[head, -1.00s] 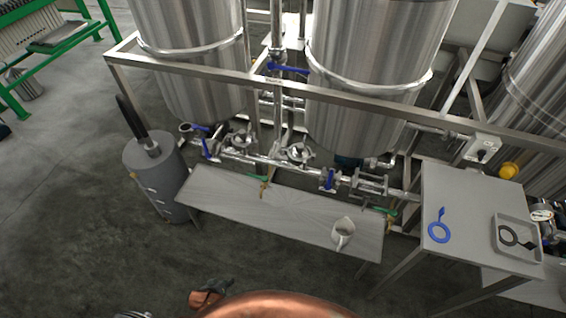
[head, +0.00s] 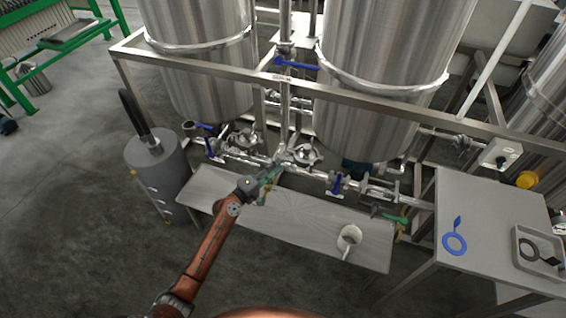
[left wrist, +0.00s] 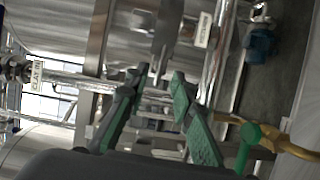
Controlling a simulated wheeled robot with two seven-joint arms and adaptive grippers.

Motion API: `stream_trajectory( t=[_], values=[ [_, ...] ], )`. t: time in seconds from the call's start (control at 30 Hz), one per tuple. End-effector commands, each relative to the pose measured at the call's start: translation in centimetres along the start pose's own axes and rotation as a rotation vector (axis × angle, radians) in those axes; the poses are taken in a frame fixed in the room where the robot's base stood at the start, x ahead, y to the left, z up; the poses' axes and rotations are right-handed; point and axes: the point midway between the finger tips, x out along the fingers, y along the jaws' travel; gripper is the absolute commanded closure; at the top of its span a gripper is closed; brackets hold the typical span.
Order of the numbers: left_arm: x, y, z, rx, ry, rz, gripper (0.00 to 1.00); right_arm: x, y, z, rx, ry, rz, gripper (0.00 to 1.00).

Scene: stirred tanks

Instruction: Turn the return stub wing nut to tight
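My left gripper (head: 270,174) reaches in over the bench to the pipework below the tanks. In the left wrist view its two green-padded fingers (left wrist: 158,98) are apart with nothing held between them. Metal pipes show beyond the fingertips. In the head view two round pipe clamps, a left one (head: 245,138) and a right one (head: 305,155), sit on the low pipe run. The gripper's tips are close to the left and below the right clamp. I cannot tell which fitting is the return stub wing nut. My right gripper is out of view.
A green valve handle (left wrist: 248,142) with a yellowish hose is beside the right finger. A grey cylinder (head: 155,170) stands left. A side table (head: 470,210) holds a blue ring tool (head: 454,241). The frame rail (head: 350,100) crosses above.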

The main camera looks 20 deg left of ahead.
Motion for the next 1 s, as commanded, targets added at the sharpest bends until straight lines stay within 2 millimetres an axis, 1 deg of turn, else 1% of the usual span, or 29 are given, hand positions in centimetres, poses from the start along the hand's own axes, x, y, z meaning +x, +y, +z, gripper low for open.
stream_trajectory(
  t=[0.03, 0.1, 0.23, 0.4, 0.63, 0.93, 1.0],
  values=[
    [0.9, 0.0, 0.1, -0.001, -0.001, 0.001, 0.78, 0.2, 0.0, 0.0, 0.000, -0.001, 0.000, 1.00],
    [2.0, -0.1, 0.1, -0.001, -0.001, 0.001, 0.78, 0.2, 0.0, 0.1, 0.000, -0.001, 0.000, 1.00],
    [3.4, -0.2, 0.0, 0.000, 0.000, -0.001, 0.78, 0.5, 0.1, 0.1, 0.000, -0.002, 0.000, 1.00],
    [4.1, -0.1, 0.0, 0.001, 0.001, -0.002, 0.78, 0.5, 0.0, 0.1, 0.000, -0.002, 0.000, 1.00],
    [4.1, -0.1, 0.0, 0.001, 0.001, -0.002, 0.78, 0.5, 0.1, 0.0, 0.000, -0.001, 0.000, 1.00],
    [4.1, -0.2, 0.0, 0.001, 0.001, -0.002, 0.98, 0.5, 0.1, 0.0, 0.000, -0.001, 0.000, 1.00],
    [4.1, -0.2, 0.0, 0.001, 0.001, -0.002, 1.00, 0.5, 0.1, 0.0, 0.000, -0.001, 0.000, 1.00]
  ],
)
